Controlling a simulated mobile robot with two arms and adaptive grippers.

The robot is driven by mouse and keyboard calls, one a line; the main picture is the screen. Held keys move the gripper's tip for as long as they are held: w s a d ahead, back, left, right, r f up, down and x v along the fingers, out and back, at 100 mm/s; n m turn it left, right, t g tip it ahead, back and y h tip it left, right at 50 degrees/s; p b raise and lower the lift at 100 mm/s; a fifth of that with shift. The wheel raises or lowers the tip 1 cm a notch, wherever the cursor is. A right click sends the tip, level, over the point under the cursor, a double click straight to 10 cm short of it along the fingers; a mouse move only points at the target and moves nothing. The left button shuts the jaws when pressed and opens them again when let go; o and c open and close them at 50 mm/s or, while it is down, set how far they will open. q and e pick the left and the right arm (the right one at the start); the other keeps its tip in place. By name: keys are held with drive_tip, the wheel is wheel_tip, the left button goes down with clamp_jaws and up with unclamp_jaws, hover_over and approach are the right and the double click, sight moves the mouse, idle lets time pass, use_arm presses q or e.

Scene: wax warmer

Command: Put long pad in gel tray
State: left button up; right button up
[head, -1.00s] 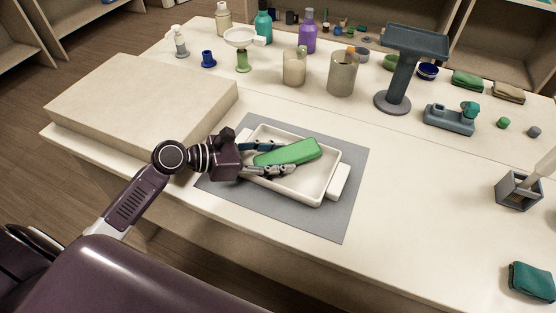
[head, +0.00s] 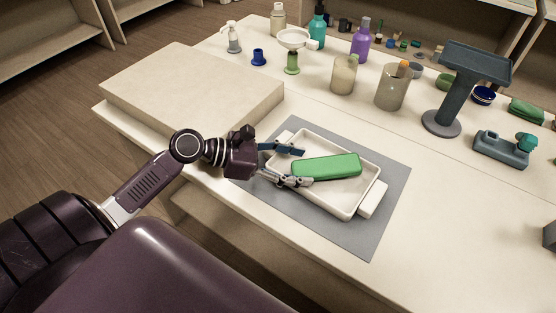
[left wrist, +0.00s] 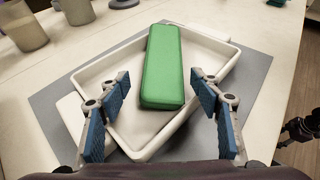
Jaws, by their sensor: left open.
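The long pad is a green block (head: 326,167) lying in the white gel tray (head: 343,208). In the left wrist view the pad (left wrist: 163,68) lies lengthwise away from me inside the tray (left wrist: 97,73), within its walls. My left gripper (head: 299,166) is at the left end of the tray, open. In the left wrist view its blue-padded fingers (left wrist: 160,115) stand wide apart on either side of the pad's near end, with gaps to it.
The tray stands on a grey mat (head: 379,234). A large beige slab (head: 190,90) lies to the left. A grey stand (head: 455,90), two cups and several bottles stand behind.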

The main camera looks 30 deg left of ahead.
use_arm(q)
drive_tip(key=v, duration=0.7)
idle(0.5)
